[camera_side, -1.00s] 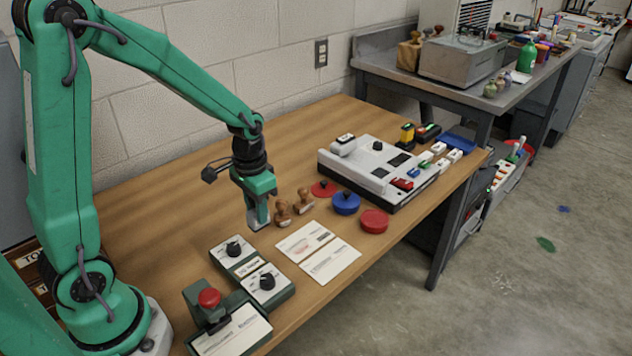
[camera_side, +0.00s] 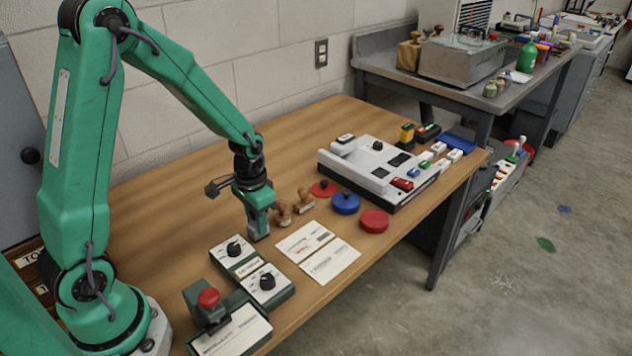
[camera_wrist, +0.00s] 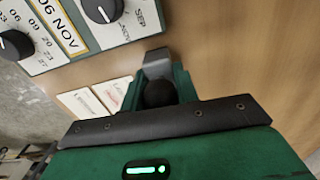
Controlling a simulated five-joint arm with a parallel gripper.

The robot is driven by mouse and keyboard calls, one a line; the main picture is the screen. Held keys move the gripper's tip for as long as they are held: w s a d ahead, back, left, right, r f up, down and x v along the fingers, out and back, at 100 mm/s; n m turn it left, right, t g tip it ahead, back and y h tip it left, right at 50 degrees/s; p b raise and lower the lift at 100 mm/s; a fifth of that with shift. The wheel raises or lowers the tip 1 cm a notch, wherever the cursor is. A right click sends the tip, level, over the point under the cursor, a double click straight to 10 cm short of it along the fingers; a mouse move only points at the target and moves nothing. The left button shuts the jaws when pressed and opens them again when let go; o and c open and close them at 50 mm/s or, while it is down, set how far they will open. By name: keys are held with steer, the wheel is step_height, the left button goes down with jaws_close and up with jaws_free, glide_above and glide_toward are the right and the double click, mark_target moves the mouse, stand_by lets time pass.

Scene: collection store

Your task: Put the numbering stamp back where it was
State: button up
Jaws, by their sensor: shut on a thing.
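My gripper (camera_side: 259,222) is low over the wooden table, just left of the paper cards and in front of the wooden-handled stamps. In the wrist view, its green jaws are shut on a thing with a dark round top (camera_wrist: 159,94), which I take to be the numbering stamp. A grey block (camera_wrist: 157,63) shows just beyond the dark top; I cannot tell whether it is part of the held thing. In the side view, the jaws mostly hide the held thing. Whether its bottom touches the table cannot be told.
Two wooden-handled stamps (camera_side: 303,201) stand close behind my gripper. Paper cards (camera_side: 331,261) lie to its right, and a dial box (camera_side: 252,270) is in front. Red and blue round pads (camera_side: 374,221) and a grey machine (camera_side: 378,165) lie farther right. The table behind left is clear.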

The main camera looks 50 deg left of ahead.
steer(key=shift+f, duration=0.1)
steer(key=o, duration=0.9)
steer(key=shift+c, duration=0.2)
step_height(320, 180, up, 12)
steer(key=shift+r, duration=0.15)
stand_by(0.8)
